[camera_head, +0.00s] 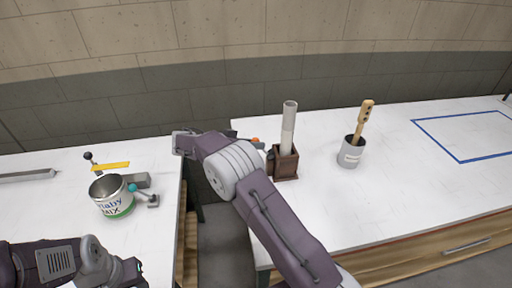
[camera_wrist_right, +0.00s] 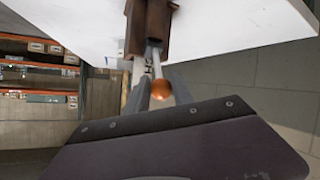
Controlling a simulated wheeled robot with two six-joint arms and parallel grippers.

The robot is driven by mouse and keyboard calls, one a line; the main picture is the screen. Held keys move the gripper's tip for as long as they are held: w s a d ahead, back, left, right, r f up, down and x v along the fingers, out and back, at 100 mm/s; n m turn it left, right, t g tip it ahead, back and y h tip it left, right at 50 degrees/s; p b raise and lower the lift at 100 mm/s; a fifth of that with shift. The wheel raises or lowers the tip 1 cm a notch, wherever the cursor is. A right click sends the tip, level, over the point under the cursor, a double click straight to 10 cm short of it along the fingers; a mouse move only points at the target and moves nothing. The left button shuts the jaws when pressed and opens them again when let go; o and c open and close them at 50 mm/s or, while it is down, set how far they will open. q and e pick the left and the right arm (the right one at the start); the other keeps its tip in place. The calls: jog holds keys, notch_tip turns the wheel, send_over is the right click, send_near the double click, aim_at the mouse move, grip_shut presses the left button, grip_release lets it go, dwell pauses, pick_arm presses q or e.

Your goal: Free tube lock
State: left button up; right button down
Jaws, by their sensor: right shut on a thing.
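A grey tube (camera_head: 289,128) stands upright in a brown holder (camera_head: 287,163) on the right counter. The holder also shows at the top of the right wrist view (camera_wrist_right: 150,25). A lock lever with an orange knob (camera_wrist_right: 161,89) sticks out from the holder toward my right gripper. The knob also shows in the head view (camera_head: 255,140), left of the holder. My right gripper (camera_wrist_right: 163,80) has its fingers on both sides of the lever at the knob and is shut on it. My left gripper (camera_head: 132,270) is low at the left, and its finger opening is unclear.
A grey cup (camera_head: 350,152) with a wooden-handled tool (camera_head: 362,122) stands right of the holder. A blue outlined area (camera_head: 463,158) lies farther right. A labelled can (camera_head: 112,197) stands on the left counter beside a teal-knobbed lever (camera_head: 133,187). A gap separates the counters.

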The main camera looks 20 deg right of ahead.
jog(key=shift+a, duration=0.1)
dwell(0.4)
jog(key=c, duration=1.5)
grip_release()
jog(key=shift+o, duration=0.2)
jog(key=shift+s+a, duration=0.1)
jog(key=shift+a, duration=0.05)
jog(key=v, duration=0.9)
jog(key=shift+f, duration=0.1)
